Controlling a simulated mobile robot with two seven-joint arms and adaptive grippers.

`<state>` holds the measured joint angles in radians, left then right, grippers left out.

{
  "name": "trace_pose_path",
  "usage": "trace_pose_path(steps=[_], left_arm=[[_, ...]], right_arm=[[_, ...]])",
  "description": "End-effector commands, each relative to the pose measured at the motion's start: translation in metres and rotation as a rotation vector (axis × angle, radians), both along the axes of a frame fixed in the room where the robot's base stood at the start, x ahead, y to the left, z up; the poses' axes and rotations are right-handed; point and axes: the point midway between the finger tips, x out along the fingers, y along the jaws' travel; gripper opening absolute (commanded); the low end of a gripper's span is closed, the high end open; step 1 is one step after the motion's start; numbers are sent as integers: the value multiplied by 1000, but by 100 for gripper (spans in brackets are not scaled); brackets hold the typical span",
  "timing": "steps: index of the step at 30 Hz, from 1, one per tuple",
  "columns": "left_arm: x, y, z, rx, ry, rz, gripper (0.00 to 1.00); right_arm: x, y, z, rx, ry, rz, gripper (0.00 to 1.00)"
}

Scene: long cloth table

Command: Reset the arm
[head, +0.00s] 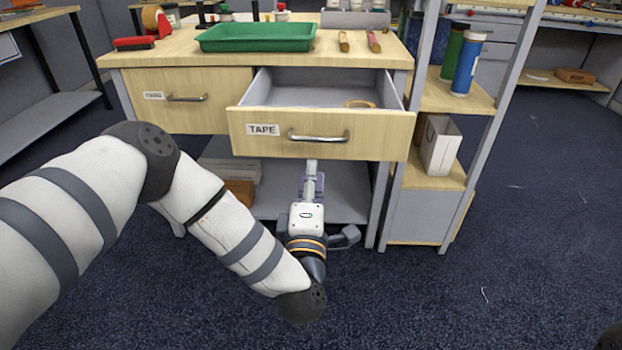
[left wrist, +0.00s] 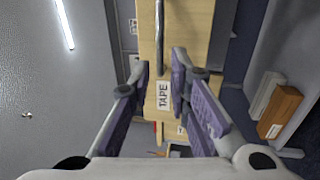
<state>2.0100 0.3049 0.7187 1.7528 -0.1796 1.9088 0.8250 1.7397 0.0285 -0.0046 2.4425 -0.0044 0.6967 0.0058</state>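My left arm (head: 240,235) comes in from the left and reaches low in front of the wooden desk. My left gripper (head: 311,180) is just below the front of the drawer labelled TAPE (head: 370,140), partly hidden by it in the head view. In the left wrist view the two purple-padded fingers of the left gripper (left wrist: 160,72) stand apart with nothing between them. The TAPE drawer is pulled out, and its label (left wrist: 163,94) shows beyond the fingers. A tan ring, like a tape roll (head: 360,104), lies inside the drawer. My right gripper is not in view.
A green tray (head: 257,38), a red object (head: 134,43) and two small rods stand on the desktop. A closed drawer (head: 187,98) is at the left. A shelf (head: 455,95) with bottles and a white box (head: 440,147) stands at the right.

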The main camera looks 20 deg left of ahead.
Motion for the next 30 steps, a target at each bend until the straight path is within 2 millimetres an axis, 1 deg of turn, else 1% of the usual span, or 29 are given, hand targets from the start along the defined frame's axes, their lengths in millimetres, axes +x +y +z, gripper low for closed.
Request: trace_pose_path(steps=[1,4,16,17,18,20,21,23,24,25,26,27,29,30], left_arm=[[-5,-2,-1,0,2,-2,17],[-11,-3,-2,0,1,-1,17],[-11,-4,-3,4,6,-4,17],[-13,-6,-6,13,22,-15,17],[-17,-12,-13,41,68,-44,17],[-30,-29,-35,118,194,-130,17],[-48,-43,-57,193,309,-211,17],[-86,-60,-93,328,505,-354,17],[-117,-66,-116,419,632,-452,17],[-142,-68,-132,485,724,-525,17],[-168,-67,-145,547,813,-595,17],[-205,-64,-160,627,925,-691,17],[-262,-52,-174,737,1086,-829,17],[-300,-41,-179,803,1187,-921,17]], right_arm=[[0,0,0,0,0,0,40],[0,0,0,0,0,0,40],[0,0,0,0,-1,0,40],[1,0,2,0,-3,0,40],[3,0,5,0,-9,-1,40],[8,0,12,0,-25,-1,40],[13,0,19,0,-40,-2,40],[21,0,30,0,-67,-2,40],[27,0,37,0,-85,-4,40],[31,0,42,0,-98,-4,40],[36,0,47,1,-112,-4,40],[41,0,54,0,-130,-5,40],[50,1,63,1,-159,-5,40],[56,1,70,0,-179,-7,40]])
